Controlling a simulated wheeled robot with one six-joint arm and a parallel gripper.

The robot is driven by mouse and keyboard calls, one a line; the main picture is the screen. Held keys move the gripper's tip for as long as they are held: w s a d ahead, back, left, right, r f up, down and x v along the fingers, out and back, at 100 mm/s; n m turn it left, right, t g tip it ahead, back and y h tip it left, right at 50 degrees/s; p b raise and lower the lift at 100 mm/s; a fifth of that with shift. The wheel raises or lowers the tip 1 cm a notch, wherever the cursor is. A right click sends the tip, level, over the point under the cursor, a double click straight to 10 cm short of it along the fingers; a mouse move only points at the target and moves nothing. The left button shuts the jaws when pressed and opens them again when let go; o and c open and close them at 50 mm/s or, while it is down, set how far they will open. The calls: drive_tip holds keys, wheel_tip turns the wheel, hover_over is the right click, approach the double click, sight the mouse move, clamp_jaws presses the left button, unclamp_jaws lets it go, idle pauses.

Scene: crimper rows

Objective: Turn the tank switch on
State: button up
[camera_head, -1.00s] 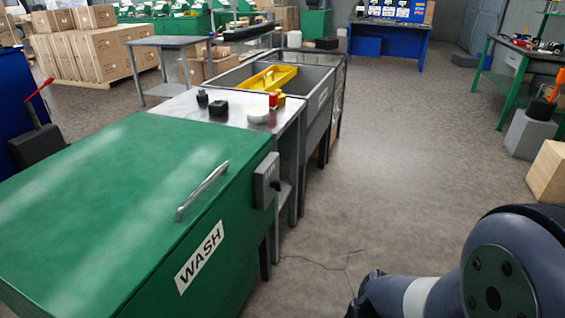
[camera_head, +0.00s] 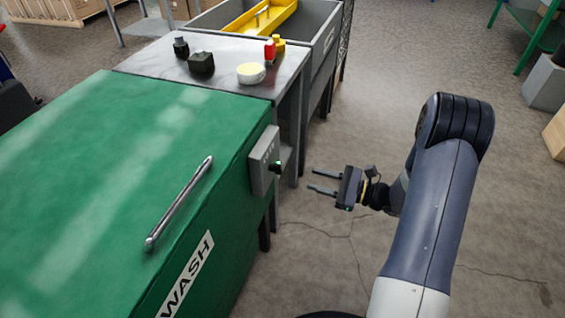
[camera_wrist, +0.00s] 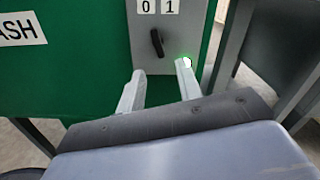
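The tank switch is a grey box (camera_head: 263,160) on the right end of the green WASH tank (camera_head: 110,170). In the wrist view its plate (camera_wrist: 170,28) carries the labels 0 and 1 above a black knob (camera_wrist: 157,43). The knob is slightly tilted, its upper end leaning left toward the 0. My gripper (camera_head: 311,179) is open and empty, a short way right of the switch and pointing at it. In the wrist view my gripper (camera_wrist: 160,67) has its fingers spread below the knob, apart from it. A green glow shows by the right fingertip; its source is unclear.
A metal handle (camera_head: 180,203) rises from the tank lid. Behind stands a metal table (camera_head: 225,55) with small dark blocks, a pale round item and a red bottle. A grey basin (camera_head: 318,30) holds a yellow tray (camera_head: 258,15).

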sight(282, 171)
drive_tip(key=x, duration=1)
drive_tip(key=shift+a+b, duration=0.2)
drive_tip(key=shift+b, duration=0.2)
clamp_jaws()
